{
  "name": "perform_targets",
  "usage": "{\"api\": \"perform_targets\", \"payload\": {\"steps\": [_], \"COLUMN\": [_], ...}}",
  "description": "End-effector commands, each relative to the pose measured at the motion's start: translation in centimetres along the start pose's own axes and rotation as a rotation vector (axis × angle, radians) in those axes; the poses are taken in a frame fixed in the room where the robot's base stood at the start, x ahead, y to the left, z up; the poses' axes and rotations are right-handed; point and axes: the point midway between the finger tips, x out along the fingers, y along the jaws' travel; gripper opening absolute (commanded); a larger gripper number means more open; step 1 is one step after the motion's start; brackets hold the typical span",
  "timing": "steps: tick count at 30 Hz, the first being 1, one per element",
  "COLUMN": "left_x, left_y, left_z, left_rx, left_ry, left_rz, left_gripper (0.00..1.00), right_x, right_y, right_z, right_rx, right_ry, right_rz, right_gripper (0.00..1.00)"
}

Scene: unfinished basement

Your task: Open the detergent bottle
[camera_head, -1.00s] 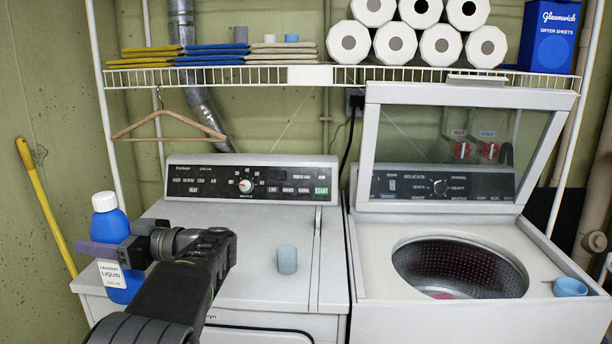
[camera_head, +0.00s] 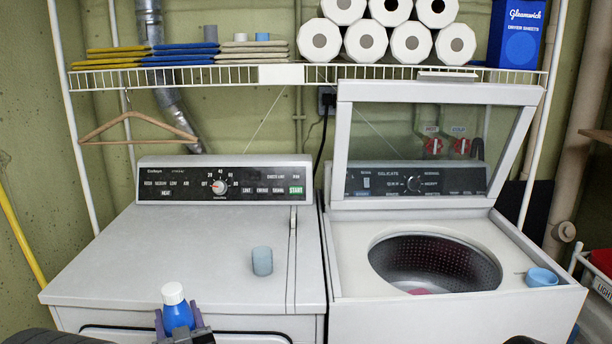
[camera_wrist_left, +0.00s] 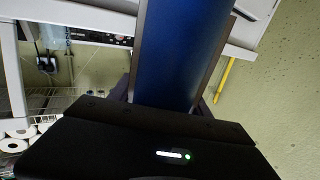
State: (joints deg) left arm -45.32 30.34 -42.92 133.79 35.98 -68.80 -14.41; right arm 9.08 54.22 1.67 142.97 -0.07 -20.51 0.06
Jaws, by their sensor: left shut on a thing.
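The detergent bottle (camera_head: 178,314), blue with a white cap (camera_head: 173,293), shows at the bottom of the head view, in front of the dryer. The cap is on the bottle, which looks nearly upright. My left gripper (camera_head: 184,332) is shut on the bottle, its fingers on either side. The bottle's lower part is hidden or out of frame. In the left wrist view the blue bottle body (camera_wrist_left: 183,48) fills the middle, between the fingers. My right gripper is not in view.
The dryer top (camera_head: 150,245) is mostly clear, with a small grey-blue cup (camera_head: 262,261) on it. The washer (camera_head: 345,270) has its lid up and tub open; a blue cup (camera_head: 542,278) sits at its right. A wire shelf (camera_head: 230,76) holds rolls, folded cloths and a blue box (camera_head: 520,35).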

Motion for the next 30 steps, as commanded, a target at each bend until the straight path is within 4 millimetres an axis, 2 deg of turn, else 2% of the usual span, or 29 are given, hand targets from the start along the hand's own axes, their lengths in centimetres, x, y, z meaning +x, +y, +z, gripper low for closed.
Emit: {"api": "perform_targets", "payload": {"steps": [1,6,12,30], "left_x": [-0.3,-1.3,-2.1,-2.2], "left_y": [0.8,4.5,7.2,7.4], "left_z": [1.5,5.3,7.7,7.7], "left_rx": [0.008,0.004,0.000,-0.002], "left_ry": [-0.004,0.000,0.004,0.008], "left_rz": [0.068,0.299,0.459,0.474], "left_gripper": [0.00,0.00,0.00,0.00], "right_x": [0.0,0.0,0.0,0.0], "right_y": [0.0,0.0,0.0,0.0], "right_z": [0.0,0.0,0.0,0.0], "right_rx": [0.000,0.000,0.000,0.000], "right_ry": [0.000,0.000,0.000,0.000], "right_rz": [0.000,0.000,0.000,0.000], "right_gripper": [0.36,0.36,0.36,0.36]}}
